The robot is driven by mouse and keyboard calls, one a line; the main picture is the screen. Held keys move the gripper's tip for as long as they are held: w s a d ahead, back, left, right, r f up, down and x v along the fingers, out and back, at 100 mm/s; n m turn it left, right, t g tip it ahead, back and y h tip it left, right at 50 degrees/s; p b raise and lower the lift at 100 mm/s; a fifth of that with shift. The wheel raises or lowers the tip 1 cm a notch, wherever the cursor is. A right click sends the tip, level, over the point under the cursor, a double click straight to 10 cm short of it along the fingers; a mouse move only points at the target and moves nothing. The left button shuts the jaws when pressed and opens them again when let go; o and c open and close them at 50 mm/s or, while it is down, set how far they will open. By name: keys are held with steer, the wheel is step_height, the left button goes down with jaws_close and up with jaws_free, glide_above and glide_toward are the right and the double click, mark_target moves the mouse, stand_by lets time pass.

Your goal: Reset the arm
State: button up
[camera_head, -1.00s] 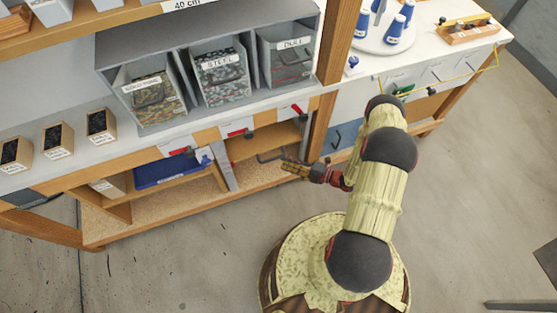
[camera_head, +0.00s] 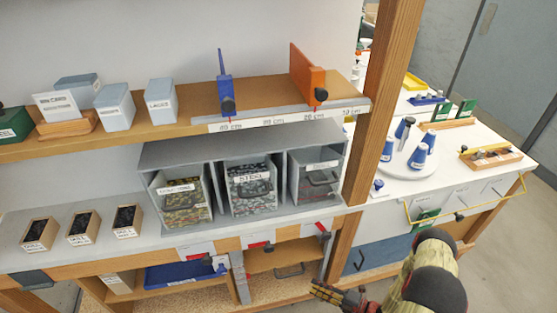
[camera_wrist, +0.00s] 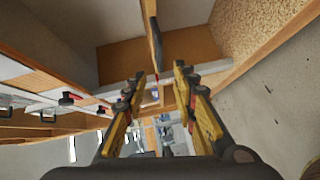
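My gripper (camera_head: 338,296) is at the bottom of the head view, low in front of the bench's lower shelf. In the wrist view my gripper (camera_wrist: 160,98) shows two yellow and black fingers spread apart with nothing between them. Wooden bench parts and a dark handle lie beyond the fingers in the wrist view. Part of my arm (camera_head: 432,270) shows at the lower right of the head view, and its base end is out of the picture.
Three labelled bins (camera_head: 250,188) stand in a grey rack on the bench. Three small boxes (camera_head: 83,228) sit left of it. A wooden post (camera_head: 380,100) divides the bench from a white table holding blue cups (camera_head: 418,156). Red-handled clamps line the bench's front edge. Floor shows at lower right.

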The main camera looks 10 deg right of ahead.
steer(key=s+a+n+g+y, duration=0.2)
steer(key=s+a+n+g, duration=0.35)
steer(key=s+n, duration=0.35)
steer(key=s+d+r+n+g+h, duration=0.2)
steer(key=r+n+g+h, duration=0.15)
steer(key=r+n, duration=0.75)
steer(key=s+d+r+n+g+h, duration=0.15)
steer(key=r+n+h, duration=0.25)
steer(key=r+n, duration=0.7)
steer(key=s+d+r+n+g+h, duration=0.1)
steer(key=r+n+g+h, duration=0.2)
steer(key=r+n, duration=0.9)
steer(key=s+a+r+n+t+h, duration=0.1)
steer(key=a+r+t, duration=0.1)
steer(key=r, duration=0.6)
steer(key=s+a+r+n+t+h, duration=0.1)
steer(key=a+r+t, duration=0.2)
steer(key=r, duration=0.5)
steer(key=s+a+r+n+t+h+p, duration=0.1)
steer(key=a+r+t, duration=0.1)
steer(key=r, duration=0.6)
steer(key=shift+a+r+n+t, duration=0.3)
steer(key=shift+a+t, duration=0.05)
steer(key=shift+a, duration=0.25)
